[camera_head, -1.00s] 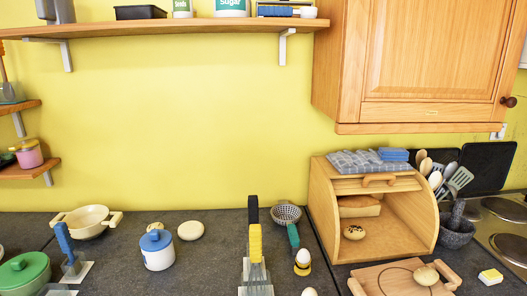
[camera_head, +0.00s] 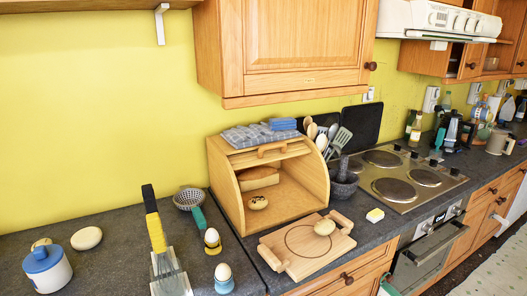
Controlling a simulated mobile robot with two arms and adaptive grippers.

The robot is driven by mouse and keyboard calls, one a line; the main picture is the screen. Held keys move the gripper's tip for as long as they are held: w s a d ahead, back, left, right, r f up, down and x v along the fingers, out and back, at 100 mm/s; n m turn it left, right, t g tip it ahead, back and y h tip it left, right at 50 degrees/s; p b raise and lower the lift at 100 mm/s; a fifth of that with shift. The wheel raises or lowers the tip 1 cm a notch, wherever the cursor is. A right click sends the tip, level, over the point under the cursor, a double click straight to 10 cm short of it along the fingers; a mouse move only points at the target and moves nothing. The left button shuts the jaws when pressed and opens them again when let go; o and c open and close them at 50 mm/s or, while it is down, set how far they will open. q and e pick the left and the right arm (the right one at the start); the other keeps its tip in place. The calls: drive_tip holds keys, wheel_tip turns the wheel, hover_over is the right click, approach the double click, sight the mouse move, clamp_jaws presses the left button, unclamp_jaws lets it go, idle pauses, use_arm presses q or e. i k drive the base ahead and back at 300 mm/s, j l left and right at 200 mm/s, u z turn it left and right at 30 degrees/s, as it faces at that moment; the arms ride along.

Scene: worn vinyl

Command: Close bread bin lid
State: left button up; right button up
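The wooden bread bin (camera_head: 226,196) stands on the dark worktop against the yellow wall. Its front is open. The lid's wooden handle (camera_head: 272,148) is at the upper front edge, so the lid is up. Inside are a loaf (camera_head: 258,178) on the left and a round seeded bun (camera_head: 258,203) nearer the front. A folded checked cloth (camera_head: 250,137) and a blue folded cloth (camera_head: 283,124) lie on top of the bin. Neither of my grippers is in view.
A wooden board (camera_head: 285,250) with a bun (camera_head: 325,227) lies before the bin. A mortar (camera_head: 343,184) and utensils stand right of it, near the hob (camera_head: 405,182). Left are a sieve (camera_head: 188,199), egg cups and a yellow-handled tool (camera_head: 155,232). A cupboard (camera_head: 290,50) hangs above.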

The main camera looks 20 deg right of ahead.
sight(279, 150)
drive_tip(key=l, duration=0.75)
drive_tip(key=k+l, duration=0.1)
drive_tip(key=l, duration=0.7)
